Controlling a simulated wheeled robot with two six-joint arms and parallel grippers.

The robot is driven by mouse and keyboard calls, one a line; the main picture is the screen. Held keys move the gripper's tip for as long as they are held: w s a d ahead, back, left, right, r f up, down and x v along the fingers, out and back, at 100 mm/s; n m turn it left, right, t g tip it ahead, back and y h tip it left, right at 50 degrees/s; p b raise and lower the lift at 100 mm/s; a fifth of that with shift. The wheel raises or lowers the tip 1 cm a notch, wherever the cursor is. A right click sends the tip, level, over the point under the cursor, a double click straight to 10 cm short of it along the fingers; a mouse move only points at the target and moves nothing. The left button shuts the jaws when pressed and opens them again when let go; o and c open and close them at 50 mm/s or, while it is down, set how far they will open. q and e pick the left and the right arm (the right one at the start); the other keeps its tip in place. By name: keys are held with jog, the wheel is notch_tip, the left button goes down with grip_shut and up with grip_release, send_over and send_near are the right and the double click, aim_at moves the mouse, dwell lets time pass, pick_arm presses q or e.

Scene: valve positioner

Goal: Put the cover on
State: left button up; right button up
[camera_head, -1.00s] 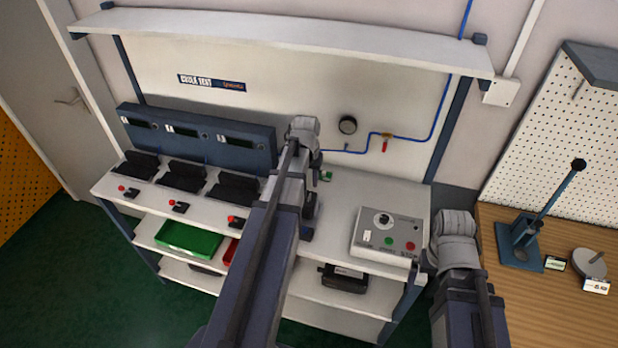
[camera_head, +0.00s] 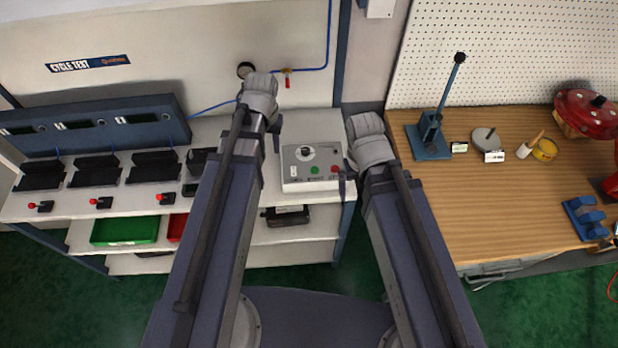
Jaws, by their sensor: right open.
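No part that I can name for sure as the cover shows. A round grey disc with a small knob (camera_head: 486,140) lies on the wooden bench, and a red round housing (camera_head: 590,112) stands at the bench's right end. My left gripper (camera_head: 275,138) is over the test bench, left of the grey control box (camera_head: 311,166). Its fingers are mostly hidden by its own arm. My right gripper (camera_head: 346,180) is open at the right edge of the control box, mostly hidden behind its wrist. I see nothing held in it.
The white test bench (camera_head: 225,127) carries several dark stations. A green tray (camera_head: 125,230) is on its lower shelf.

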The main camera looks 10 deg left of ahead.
pick_arm(q)
jog(key=s+d+m, duration=0.3)
jog(key=s+d, duration=0.8)
jog(key=d, duration=0.3)
jog(key=shift+g+y, duration=0.4)
jog(key=shift+w, duration=0.1)
notch_tip(320, 180, down, 9)
jog(key=b, duration=0.9)
jog(key=shift+m, duration=0.3)
